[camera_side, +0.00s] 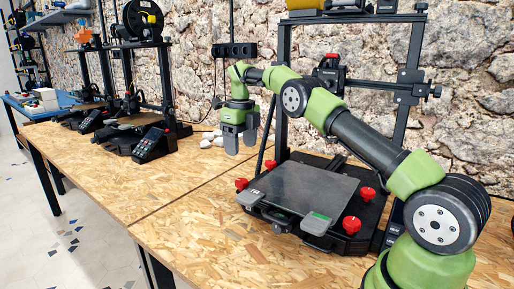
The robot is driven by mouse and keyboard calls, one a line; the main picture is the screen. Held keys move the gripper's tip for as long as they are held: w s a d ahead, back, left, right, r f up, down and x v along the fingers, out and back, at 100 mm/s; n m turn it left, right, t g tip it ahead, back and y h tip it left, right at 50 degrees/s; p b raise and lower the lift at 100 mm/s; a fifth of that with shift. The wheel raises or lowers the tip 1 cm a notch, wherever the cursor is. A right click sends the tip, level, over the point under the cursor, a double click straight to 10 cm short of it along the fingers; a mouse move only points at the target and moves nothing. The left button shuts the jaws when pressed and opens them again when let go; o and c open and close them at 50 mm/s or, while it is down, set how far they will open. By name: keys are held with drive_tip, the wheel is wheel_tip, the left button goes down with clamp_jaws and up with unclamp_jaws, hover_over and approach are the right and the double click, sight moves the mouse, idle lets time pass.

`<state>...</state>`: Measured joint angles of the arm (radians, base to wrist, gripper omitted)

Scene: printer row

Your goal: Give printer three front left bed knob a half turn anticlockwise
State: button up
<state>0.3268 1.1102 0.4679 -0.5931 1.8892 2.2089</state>
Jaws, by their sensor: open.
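The nearest printer has a grey bed plate (305,190) with red knobs around it. One red knob (241,184) shows at the front left corner as seen here. Another red knob (270,165) is behind it on the left. Two more red knobs, one nearer (351,224) and one farther (368,194), show along the right side. I see no number marking this printer as three. My gripper (241,147) points down, open and empty, above and behind the left knobs in the picture. It touches no knob.
White lumps (211,139) lie on the wooden table (190,215) near my gripper. More printers (145,135) stand at the left. The table's front left is clear.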

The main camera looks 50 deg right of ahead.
sight(242, 181)
drive_tip(key=shift+s+d+f+n+t+y, duration=0.15)
drive_tip(key=shift+s+n+t, duration=0.25)
drive_tip(key=shift+s+t, duration=0.35)
drive_tip(key=shift+s+d+f+n+t+y, duration=0.15)
drive_tip(key=shift+s+n+t, duration=0.25)
drive_tip(key=shift+s+t, duration=0.3)
drive_tip(key=shift+s+d+n+t+y, duration=0.15)
drive_tip(key=shift+s+n+t, duration=0.25)
drive_tip(key=shift+s+t, duration=0.3)
drive_tip(key=shift+s, duration=0.1)
drive_tip(key=shift+a, duration=0.1)
drive_tip(key=w+f+m, duration=0.1)
drive_tip(key=f, duration=0.2)
drive_tip(key=w+f, duration=0.1)
drive_tip(key=f, duration=0.2)
drive_tip(key=w+f+m+h, duration=0.1)
drive_tip(key=w+f, duration=0.1)
drive_tip(key=f, duration=0.1)
drive_tip(key=shift+a+f+m, duration=0.1)
drive_tip(key=shift+a+m, duration=0.2)
drive_tip(key=shift+a, duration=0.1)
